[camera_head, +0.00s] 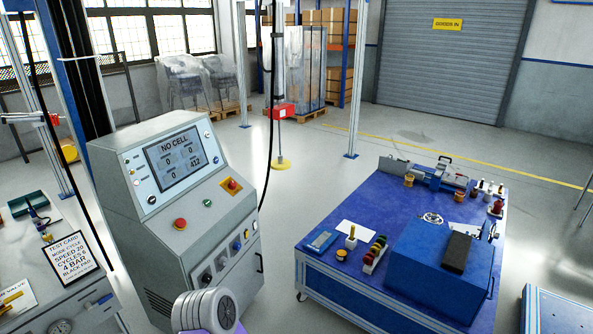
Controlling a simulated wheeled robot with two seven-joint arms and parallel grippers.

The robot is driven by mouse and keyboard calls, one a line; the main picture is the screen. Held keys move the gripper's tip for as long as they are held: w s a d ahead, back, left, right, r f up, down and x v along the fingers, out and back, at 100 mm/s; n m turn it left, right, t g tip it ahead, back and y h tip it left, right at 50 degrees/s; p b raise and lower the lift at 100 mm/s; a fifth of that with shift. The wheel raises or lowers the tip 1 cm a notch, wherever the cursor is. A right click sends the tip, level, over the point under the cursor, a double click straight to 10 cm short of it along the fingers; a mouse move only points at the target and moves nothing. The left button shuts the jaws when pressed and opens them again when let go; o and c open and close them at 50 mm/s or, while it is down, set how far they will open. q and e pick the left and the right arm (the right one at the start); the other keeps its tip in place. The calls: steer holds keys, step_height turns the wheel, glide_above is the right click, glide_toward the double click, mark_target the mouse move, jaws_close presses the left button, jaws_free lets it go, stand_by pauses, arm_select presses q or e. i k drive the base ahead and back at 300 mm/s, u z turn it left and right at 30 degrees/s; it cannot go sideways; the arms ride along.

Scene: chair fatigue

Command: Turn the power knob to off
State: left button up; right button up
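A grey control cabinet (150,235) stands left of centre, its sloped top facing me. Its screen (175,160) reads "NO CELL" with several number boxes. A red rotary knob on a yellow plate (231,185) sits right of the screen; I cannot read its setting. Lower on the front panel are a black knob (205,277) and a blue knob (237,245); their labels are too small to read, so I cannot tell which is the power knob. A red push button (180,223) and a green button (207,202) are on the sloping face. Neither gripper shows.
A white rounded arm part of mine shows at the bottom, before the cabinet. A blue-topped workbench (330,250) with tools stands right. A side table at left carries a test card (72,255). A black cable hangs right of the cabinet. Open floor lies behind.

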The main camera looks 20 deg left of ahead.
mark_target(232, 184)
steer(key=u, duration=0.25)
steer(key=i, duration=1.35)
steer(key=u, duration=0.85)
